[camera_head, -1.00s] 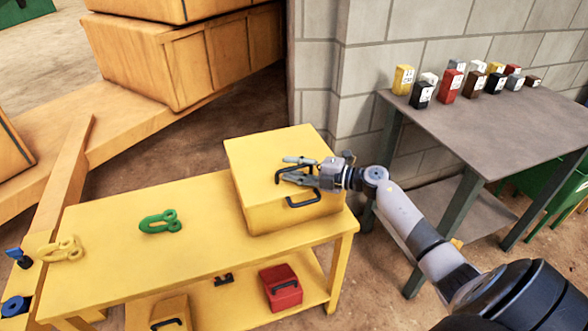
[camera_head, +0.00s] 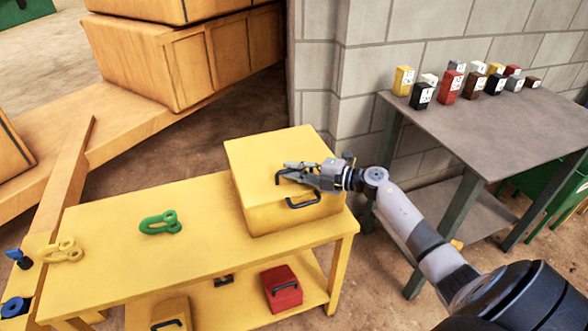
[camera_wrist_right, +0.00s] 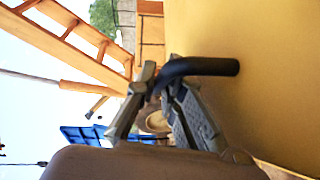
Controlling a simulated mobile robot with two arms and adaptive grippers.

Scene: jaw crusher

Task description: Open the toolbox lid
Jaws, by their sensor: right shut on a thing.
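The yellow toolbox (camera_head: 270,211) stands on the right end of the yellow workbench (camera_head: 110,222). Its lid (camera_head: 255,153) looks shut. A black handle (camera_head: 284,176) is on the lid, and a second black handle (camera_head: 303,203) is on the front face. My right gripper (camera_head: 288,171) is over the lid, with its fingers closed on the lid handle. The right wrist view shows the black handle (camera_wrist_right: 205,67) between the two fingers (camera_wrist_right: 158,88), with the yellow surface beside it. The gripper hides part of the lid. My left gripper is not in view.
A green shackle (camera_head: 160,223) and a yellow shackle (camera_head: 62,251) lie on the workbench. A red box (camera_head: 282,288) is on its lower shelf. A grey table (camera_head: 490,120) with several small containers stands at right, before a block wall (camera_head: 400,45).

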